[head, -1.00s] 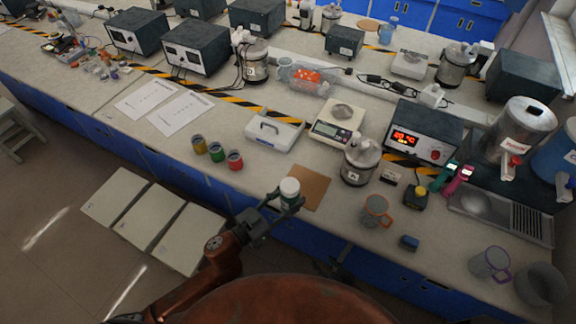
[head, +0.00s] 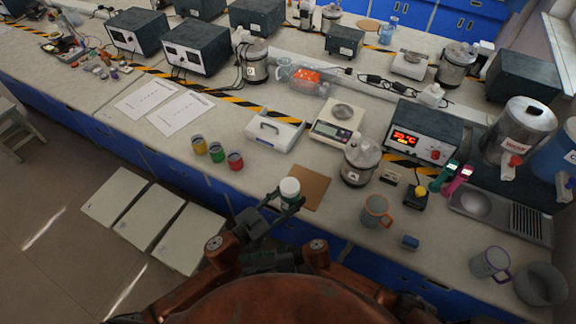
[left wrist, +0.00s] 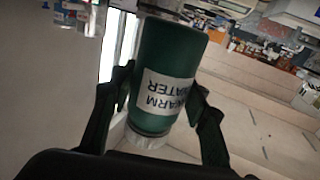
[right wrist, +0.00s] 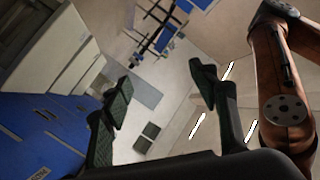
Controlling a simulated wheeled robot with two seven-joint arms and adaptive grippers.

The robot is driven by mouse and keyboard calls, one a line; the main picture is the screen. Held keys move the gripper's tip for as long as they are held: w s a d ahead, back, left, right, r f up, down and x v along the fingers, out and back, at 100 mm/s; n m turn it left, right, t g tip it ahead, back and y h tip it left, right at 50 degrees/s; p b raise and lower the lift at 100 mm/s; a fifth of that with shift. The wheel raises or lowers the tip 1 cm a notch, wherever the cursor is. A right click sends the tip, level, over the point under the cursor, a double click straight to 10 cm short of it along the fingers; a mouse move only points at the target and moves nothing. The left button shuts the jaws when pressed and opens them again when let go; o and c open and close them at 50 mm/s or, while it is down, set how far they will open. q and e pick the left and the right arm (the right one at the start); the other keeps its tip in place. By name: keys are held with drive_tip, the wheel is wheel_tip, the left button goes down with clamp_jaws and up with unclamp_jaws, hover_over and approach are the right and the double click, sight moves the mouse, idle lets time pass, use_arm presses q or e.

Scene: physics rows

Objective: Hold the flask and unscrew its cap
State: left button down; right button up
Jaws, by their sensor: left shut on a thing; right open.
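The flask (head: 289,200) is dark green with a white cap (head: 289,186) on top. In the head view it is upright at the bench's front edge, beside a brown mat. My left gripper (head: 284,200) is shut on the flask's body. In the left wrist view the flask (left wrist: 168,75) is between the two fingers, with a white label reading "WARM WATER" upside down; the cap (left wrist: 146,138) is at the lower end there. My right gripper (right wrist: 160,95) is open and empty, with floor and blue cabinets behind it. Its fingers cannot be made out in the head view.
The brown mat (head: 309,187) lies bare at the bench edge. An orange-handled mug (head: 375,211), a blue block (head: 409,242) and a lidded metal pot (head: 359,160) stand to the right. Three coloured cans (head: 217,152) and a scale (head: 338,129) stand further left and behind.

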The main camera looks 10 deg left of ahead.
drive_tip(key=s+d+r+n+g+h, duration=0.2)
drive_tip(key=s+d+n+g+h, duration=0.1)
drive_tip(key=s+d+g+h, duration=0.5)
drive_tip(key=w+d+r+m+t+h, duration=0.25)
drive_tip(key=w+d+r+h, duration=0.35)
drive_tip(key=w+d+r, duration=0.9)
wheel_tip(320, 180, up, 22)
drive_tip(key=n+t+h, duration=0.2)
drive_tip(key=n+t, duration=0.7)
drive_tip(key=t, duration=0.1)
hover_over(288, 185)
drive_tip(key=shift+s+d+g, duration=0.1)
drive_tip(key=shift+g, duration=0.15)
drive_tip(key=shift+f+n, duration=0.15)
drive_tip(key=shift+n, duration=0.1)
drive_tip(key=shift+f, duration=0.4)
wheel_tip(288, 185, down, 7)
drive_tip(key=shift+r, duration=0.15)
